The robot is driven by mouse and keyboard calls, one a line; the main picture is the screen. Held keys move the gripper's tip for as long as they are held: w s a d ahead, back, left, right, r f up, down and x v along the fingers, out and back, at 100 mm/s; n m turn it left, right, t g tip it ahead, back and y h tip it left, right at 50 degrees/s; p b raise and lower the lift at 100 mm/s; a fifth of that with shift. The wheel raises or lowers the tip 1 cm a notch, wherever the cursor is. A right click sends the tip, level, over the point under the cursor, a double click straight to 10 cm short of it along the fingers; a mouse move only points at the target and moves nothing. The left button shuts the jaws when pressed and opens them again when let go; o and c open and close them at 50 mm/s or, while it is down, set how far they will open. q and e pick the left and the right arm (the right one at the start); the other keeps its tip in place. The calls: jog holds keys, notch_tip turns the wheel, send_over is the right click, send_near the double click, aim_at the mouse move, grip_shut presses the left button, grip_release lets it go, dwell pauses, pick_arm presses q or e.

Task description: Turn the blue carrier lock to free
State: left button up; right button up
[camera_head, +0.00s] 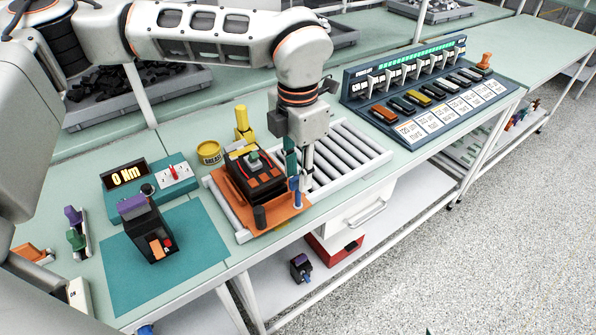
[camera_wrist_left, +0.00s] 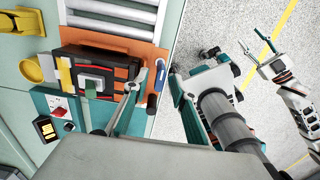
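The blue carrier lock (camera_head: 294,185) stands at the front right corner of an orange carrier plate (camera_head: 285,214), partly hidden by my left gripper. It also shows in the left wrist view (camera_wrist_left: 152,103). The carrier holds a black breaker unit (camera_head: 243,182) with a green top piece. My left gripper (camera_head: 299,172) points down over that corner. In the left wrist view its fingers (camera_wrist_left: 158,82) are apart, with the blue lock in the space between them; I cannot tell whether they touch it. My right gripper (camera_wrist_left: 262,46) is apart from the bench, over the floor, with its fingers spread and empty.
Rollers (camera_head: 345,155) lie right of the carrier. A yellow can (camera_head: 209,153) and yellow post (camera_head: 243,122) stand behind it. A breaker panel (camera_head: 425,90) stands at right.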

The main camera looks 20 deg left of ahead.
pick_arm(q)
jog(key=shift+f, duration=0.3)
grip_shut()
